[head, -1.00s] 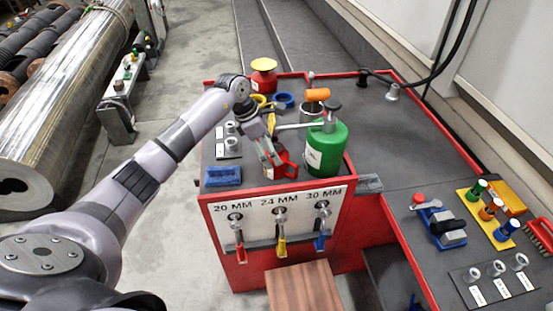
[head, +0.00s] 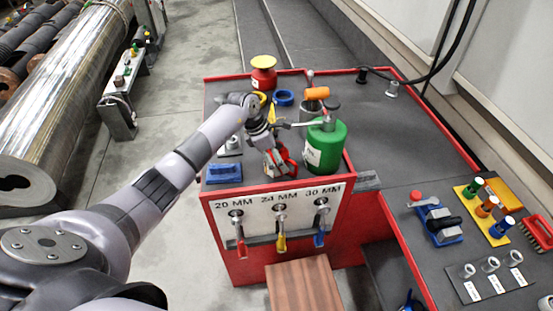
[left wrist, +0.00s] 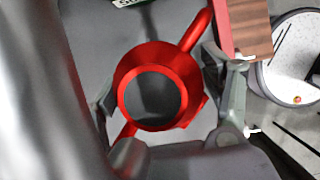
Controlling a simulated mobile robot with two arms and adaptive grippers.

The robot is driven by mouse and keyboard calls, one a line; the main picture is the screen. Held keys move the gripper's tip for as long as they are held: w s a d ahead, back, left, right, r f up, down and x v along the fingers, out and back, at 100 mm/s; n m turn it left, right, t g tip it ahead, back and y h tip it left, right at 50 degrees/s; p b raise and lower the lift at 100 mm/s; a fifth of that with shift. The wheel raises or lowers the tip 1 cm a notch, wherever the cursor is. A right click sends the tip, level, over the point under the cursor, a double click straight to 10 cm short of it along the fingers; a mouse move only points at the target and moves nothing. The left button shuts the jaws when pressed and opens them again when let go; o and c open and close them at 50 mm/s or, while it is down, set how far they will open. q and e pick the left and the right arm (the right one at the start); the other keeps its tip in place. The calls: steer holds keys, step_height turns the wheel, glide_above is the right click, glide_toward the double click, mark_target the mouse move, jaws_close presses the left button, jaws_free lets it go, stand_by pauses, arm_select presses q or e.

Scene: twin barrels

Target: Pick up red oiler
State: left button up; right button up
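The red oiler (head: 291,168) stands on the grey top of the red-edged bench, near its front edge, partly hidden by my left gripper (head: 276,162). In the left wrist view the oiler (left wrist: 188,68) is seen from above, with a round dark top and a red spout pointing up and right. My left gripper (left wrist: 170,105) is open, with one finger on each side of the oiler. I cannot tell whether the fingers touch it. My right gripper is not in view.
A green can (head: 325,148) with a long spout stands close to the right of the oiler. A blue block (head: 224,173) lies to the left. A red pot with a yellow lid (head: 264,73) and blue ring (head: 284,98) are behind. The bench's right rear is mostly clear.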

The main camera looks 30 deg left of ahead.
arm_select(q)
steer(key=shift+r, duration=0.1)
steer(key=c, duration=1)
